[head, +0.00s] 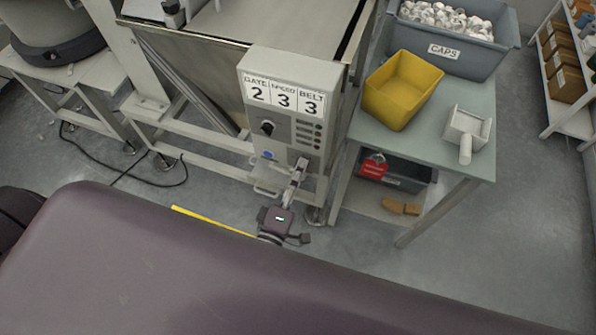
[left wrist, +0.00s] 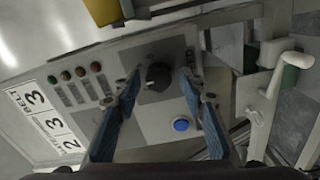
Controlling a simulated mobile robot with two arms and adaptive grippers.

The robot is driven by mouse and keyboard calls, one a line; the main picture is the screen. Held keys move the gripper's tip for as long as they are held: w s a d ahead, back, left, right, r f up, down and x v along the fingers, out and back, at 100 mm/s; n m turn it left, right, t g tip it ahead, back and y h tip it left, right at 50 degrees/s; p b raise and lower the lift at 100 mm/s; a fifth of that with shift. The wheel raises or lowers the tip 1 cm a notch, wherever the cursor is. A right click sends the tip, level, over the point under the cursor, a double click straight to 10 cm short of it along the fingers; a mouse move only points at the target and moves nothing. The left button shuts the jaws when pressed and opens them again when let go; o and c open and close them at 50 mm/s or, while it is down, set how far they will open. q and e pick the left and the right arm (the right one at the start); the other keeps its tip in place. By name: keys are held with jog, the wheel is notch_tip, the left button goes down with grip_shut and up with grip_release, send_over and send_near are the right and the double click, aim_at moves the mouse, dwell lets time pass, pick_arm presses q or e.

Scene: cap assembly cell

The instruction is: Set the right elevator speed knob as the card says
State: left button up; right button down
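The grey control box (head: 283,112) carries a card (head: 284,98) reading GATE 2, SPEED 3, BELT 3. My left gripper (head: 299,166) is at the lower right of its panel. In the left wrist view the black right knob (left wrist: 157,76) sits between the two fingers of my open left gripper (left wrist: 160,82), with gaps visible on both sides. The knob's pointer mark is too dark to read. The gripper hides this knob in the head view. A second black knob (head: 267,128) is at the panel's left. The card also shows sideways in the left wrist view (left wrist: 40,120). My right gripper is not in view.
A blue button (left wrist: 181,124) sits near the right knob, and several indicator lights (left wrist: 80,72) are above it on the panel. Right of the box stands a table (head: 462,175) with a yellow bin (head: 400,90) and a grey caps crate (head: 465,62).

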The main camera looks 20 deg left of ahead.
pick_arm(q)
jog(key=s, duration=1.2)
jog(key=shift+a, duration=0.2)
jog(key=s+f+m+g+h, duration=0.1)
jog(key=s+f+m+g, duration=0.3)
jog(key=f, duration=0.8)
jog(key=s+f+m+g+h, duration=0.15)
jog(key=f+m+g, duration=0.35)
jog(key=f, duration=0.8)
jog(key=s+a+f+m+g+y, duration=0.1)
jog(key=s+a+f+m+g, duration=0.3)
jog(key=s+f, duration=0.3)
jog(key=s+a+f+m+g+y, duration=0.2)
jog(key=s+a+f+m+g, duration=0.2)
jog(key=s+f, duration=0.3)
jog(key=s+a+m, duration=0.1)
jog(key=s, duration=0.4)
jog(key=shift+a+f+p, duration=0.3)
jog(key=shift+a, duration=0.1)
jog(key=shift+c, duration=0.4)
